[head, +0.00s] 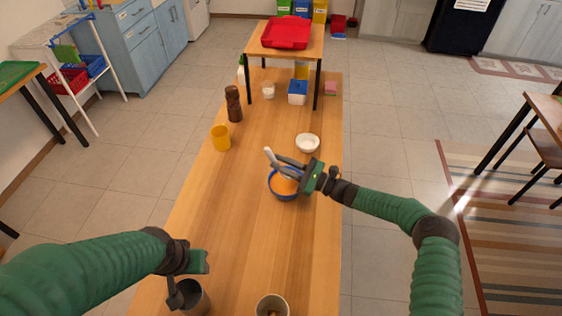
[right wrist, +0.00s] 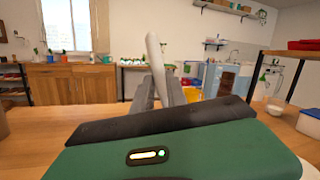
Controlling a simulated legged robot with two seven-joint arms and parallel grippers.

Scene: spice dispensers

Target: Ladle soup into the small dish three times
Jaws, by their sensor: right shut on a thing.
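The small white dish (head: 307,143) stands on the wooden table, up and to the right of the soup bowl. The blue bowl (head: 273,193) holds orange soup (head: 285,184). My right gripper (head: 283,161) is over the bowl's far side, shut on the ladle's pale handle (head: 268,154). The handle also shows in the right wrist view (right wrist: 155,62), tilted, between the grey fingers (right wrist: 160,92). The ladle's scoop is hidden or cannot be made out. My left gripper (head: 185,272) is low at the near left, by a dark metal cup (head: 196,297); its fingers are unclear.
A yellow cup (head: 221,138) and brown pepper mill (head: 234,103) stand left of the dish. A pale can (head: 272,306) is at the near edge. A raised shelf with a red tray (head: 286,32) stands at the far end, with a blue-lidded box (head: 297,92) beneath.

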